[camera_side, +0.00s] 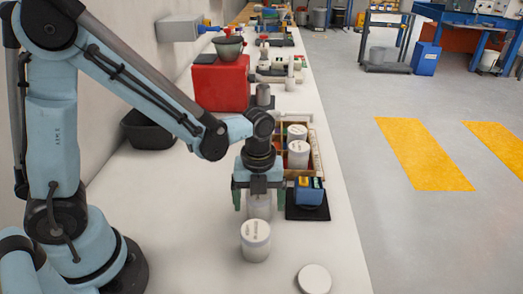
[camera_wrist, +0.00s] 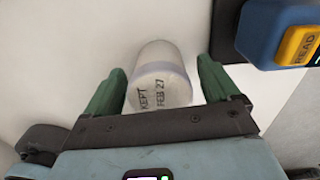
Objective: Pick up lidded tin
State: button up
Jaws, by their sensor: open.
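In the wrist view, a white tin (camera_wrist: 160,72) marked "KEPT FEB 27" shows between the open fingers of my gripper (camera_wrist: 161,85), with a gap on each side.
A blue device with a yellow button (camera_wrist: 299,46) is close on the right, on a dark mat (camera_side: 307,212). A compartmented crate (camera_side: 317,160) with white tins (camera_side: 298,154) is behind. A white disc (camera_side: 314,279) lies at the front right.

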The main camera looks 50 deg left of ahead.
jog(key=shift+c, duration=0.5)
jog(key=c, duration=1.1)
jog(key=shift+r, duration=0.1)
